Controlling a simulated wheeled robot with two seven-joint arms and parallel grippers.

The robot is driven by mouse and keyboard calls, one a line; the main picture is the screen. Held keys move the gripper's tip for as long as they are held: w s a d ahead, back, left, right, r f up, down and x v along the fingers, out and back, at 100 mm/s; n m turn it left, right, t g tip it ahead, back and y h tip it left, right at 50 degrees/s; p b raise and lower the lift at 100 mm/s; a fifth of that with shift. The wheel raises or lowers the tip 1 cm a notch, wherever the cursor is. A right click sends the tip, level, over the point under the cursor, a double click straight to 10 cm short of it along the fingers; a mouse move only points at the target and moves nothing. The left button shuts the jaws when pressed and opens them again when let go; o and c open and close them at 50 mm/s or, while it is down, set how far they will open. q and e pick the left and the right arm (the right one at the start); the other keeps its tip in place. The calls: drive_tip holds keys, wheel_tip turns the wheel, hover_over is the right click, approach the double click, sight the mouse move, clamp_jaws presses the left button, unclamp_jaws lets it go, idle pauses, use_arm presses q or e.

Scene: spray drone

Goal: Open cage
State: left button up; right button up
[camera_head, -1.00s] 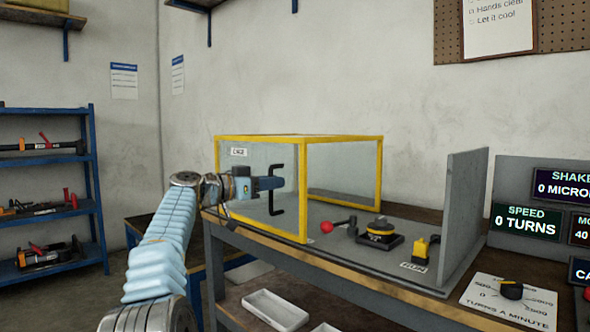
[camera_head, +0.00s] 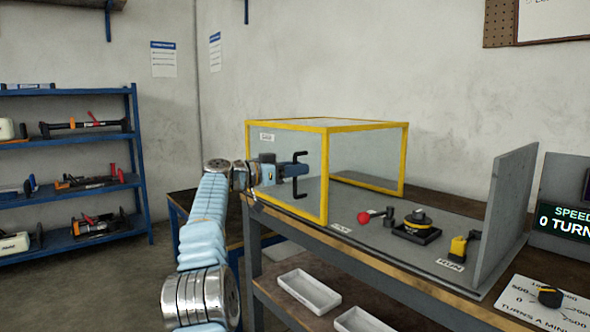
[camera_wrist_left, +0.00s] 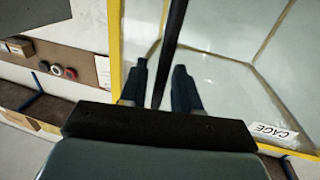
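The cage (camera_head: 326,175) is a clear-walled box with a yellow frame on the bench, and it appears closed. Its black bar handle (camera_head: 298,194) is on the side facing my left arm. My left gripper (camera_head: 295,164) is at the handle's upper part. In the left wrist view the dark handle bar (camera_wrist_left: 172,40) runs between the two fingers of the left gripper (camera_wrist_left: 160,85), with gaps showing beside it, so the fingers look open around it. The CAGE label (camera_wrist_left: 272,132) shows at lower right there. My right gripper is not in view.
Right of the cage on the bench are a red-knobbed lever (camera_head: 366,217), a black-and-yellow device (camera_head: 417,226) and a yellow switch (camera_head: 459,246). A grey upright panel (camera_head: 508,215) stands beyond. White trays (camera_head: 309,291) lie on the shelf below. A blue tool rack (camera_head: 70,165) is at left.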

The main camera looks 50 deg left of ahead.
use_arm(q)
drive_tip(key=b+v, duration=0.3)
drive_tip(key=v, duration=1)
drive_tip(key=shift+s, duration=0.4)
drive_tip(key=shift+a, duration=0.1)
